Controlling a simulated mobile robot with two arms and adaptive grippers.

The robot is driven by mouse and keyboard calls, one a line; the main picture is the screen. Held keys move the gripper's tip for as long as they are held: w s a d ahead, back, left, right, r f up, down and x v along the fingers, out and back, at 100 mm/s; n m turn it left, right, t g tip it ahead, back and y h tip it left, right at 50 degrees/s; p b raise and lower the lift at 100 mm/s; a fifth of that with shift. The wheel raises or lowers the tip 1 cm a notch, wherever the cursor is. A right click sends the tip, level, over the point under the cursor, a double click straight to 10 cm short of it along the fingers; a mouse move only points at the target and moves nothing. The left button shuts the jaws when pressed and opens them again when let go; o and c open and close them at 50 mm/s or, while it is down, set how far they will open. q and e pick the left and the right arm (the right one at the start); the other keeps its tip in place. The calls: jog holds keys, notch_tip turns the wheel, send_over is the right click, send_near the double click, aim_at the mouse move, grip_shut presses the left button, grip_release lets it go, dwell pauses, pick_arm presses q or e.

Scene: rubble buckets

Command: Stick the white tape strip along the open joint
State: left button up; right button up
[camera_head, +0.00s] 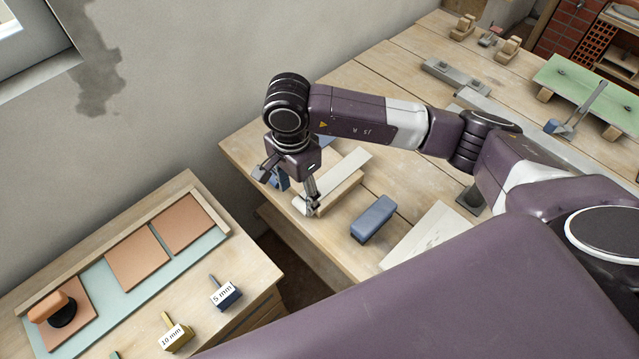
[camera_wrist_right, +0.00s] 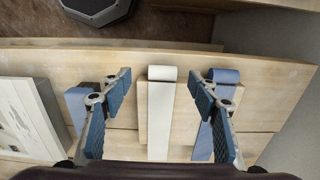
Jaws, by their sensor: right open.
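The white tape strip (camera_head: 352,166) lies along a pale wooden block on the workbench. In the right wrist view the strip (camera_wrist_right: 160,115) runs lengthwise, with its rounded end (camera_wrist_right: 162,74) at the block's edge. My right gripper (camera_head: 287,188) is above the strip's near end. Its fingers (camera_wrist_right: 161,84) are wide open on either side of the strip, with nothing between them touching it as far as I can see. A white panel (camera_head: 425,237) with faint marks lies to the right; it also shows in the wrist view (camera_wrist_right: 22,118). I cannot make out the open joint. My left gripper is out of view.
A blue-grey block (camera_head: 372,218) lies right of the tape. A blue strip (camera_wrist_right: 224,100) lies beside the tape, partly behind a finger. A lower table (camera_head: 255,285) with orange tiles (camera_head: 137,258) and labelled tools stands left. A green board (camera_head: 590,92) lies far back.

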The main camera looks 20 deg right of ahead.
aim_at(299, 206)
jog(key=f, duration=0.1)
jog(key=f+p, duration=0.2)
jog(key=shift+w+d+f, duration=0.15)
jog(key=shift+w+f, duration=0.1)
jog(key=shift+f, duration=1)
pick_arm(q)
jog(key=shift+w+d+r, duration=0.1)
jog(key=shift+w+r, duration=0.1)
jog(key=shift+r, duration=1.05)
pick_arm(e)
jog(key=shift+w, duration=0.1)
jog(key=c, duration=1.1)
